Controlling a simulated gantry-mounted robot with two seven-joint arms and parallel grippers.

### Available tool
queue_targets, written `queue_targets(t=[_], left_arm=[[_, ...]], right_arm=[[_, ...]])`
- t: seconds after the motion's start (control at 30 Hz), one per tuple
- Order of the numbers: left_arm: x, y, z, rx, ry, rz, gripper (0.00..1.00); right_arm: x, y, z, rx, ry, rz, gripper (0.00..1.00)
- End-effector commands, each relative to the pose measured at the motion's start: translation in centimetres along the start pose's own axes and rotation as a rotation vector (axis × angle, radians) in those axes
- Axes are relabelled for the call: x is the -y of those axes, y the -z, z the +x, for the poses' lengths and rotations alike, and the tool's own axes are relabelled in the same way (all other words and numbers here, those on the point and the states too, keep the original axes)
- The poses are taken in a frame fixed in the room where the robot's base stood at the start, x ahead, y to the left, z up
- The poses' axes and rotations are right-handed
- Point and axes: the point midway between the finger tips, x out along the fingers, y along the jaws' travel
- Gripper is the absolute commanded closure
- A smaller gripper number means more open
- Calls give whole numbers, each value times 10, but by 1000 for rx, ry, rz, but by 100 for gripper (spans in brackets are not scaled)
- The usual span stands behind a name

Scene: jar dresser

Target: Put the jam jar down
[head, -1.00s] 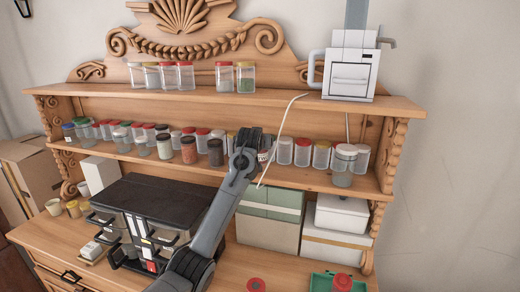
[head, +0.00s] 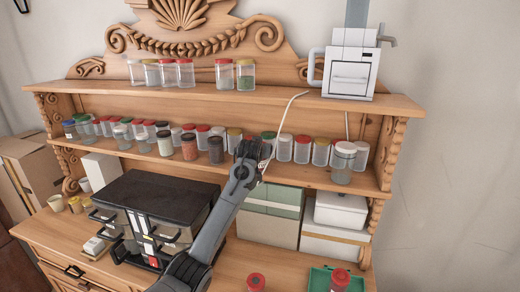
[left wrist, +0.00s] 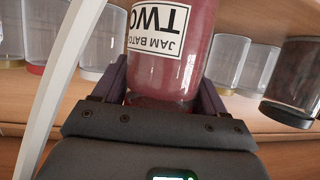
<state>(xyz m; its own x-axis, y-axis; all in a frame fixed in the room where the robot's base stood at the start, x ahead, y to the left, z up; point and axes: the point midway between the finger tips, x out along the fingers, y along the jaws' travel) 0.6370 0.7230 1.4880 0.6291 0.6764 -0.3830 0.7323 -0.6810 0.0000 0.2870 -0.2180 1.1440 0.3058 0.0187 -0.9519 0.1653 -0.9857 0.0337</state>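The jam jar (left wrist: 168,60) has dark red contents and a white label reading "JAM BATCH TWO", upside down in the left wrist view. My left gripper (left wrist: 160,95) has one finger on each side of it, close against the glass, and appears shut on it. In the head view my left gripper (head: 250,148) is at the front of the lower shelf (head: 310,177), and mostly hides the jar. Whether the jar's base touches the shelf cannot be told. My right gripper is not in view.
Several lidded jars (head: 302,149) line the shelf on both sides of my gripper. A pale cable (head: 283,122) hangs from the white appliance (head: 349,72) and passes close to my gripper. A black drawer unit (head: 155,205) and a green box (head: 270,212) stand below.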

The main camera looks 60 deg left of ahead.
Motion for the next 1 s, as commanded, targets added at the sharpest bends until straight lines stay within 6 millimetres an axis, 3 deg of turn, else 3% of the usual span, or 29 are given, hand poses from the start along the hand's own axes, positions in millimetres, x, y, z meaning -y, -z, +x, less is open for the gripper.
queue_targets(t=[0.03, 0.13, 0.17, 0.57, 0.77, 1.0], left_arm=[[0, 0, 0, 0, 0, 0, 20], [0, 0, 0, 0, 0, 0, 5], [0, 0, 0, 0, 0, 0, 4], [0, 3, -4, 0, 0, 1, 4], [0, 2, -26, -3, 0, 1, 4], [0, 2, -70, -4, 1, 2, 4]], right_arm=[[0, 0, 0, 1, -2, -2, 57], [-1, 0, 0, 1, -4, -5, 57], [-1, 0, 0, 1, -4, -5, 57], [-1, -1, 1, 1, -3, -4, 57], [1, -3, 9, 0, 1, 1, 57], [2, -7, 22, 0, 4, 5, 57]])
